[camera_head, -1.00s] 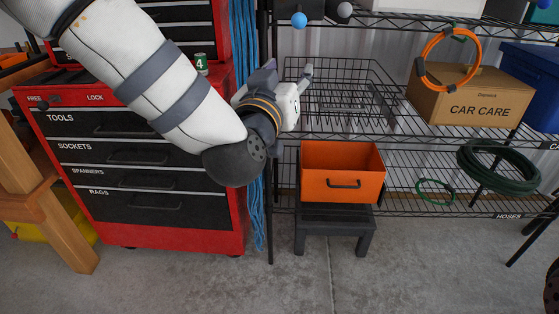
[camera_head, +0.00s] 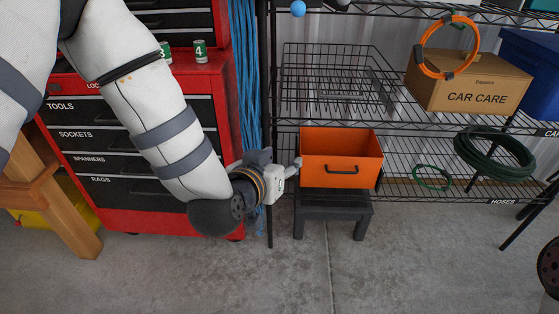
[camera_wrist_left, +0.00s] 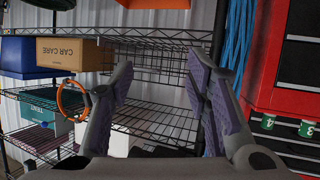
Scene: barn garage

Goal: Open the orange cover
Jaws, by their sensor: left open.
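An orange box-like piece (camera_head: 330,170) with a dark handle (camera_head: 342,170) on its front is at the lower shelf level, above a dark grey step stool (camera_head: 333,207). Its inside shows from above; I cannot make out a separate cover. My left gripper (camera_head: 294,168) is just left of the orange piece, near its left edge, and whether it touches cannot be told. In the left wrist view my left gripper (camera_wrist_left: 165,78) is open, with nothing visible between its fingers. The orange piece is not clearly seen there. My right gripper is not in view.
A red tool chest (camera_head: 228,105) stands left, behind my left arm. Blue ropes (camera_head: 245,60) and the wire rack's dark post are close to the gripper. A CAR CARE box (camera_head: 470,88), orange coil (camera_head: 427,67) and green hose (camera_head: 497,158) are right. Floor in front is clear.

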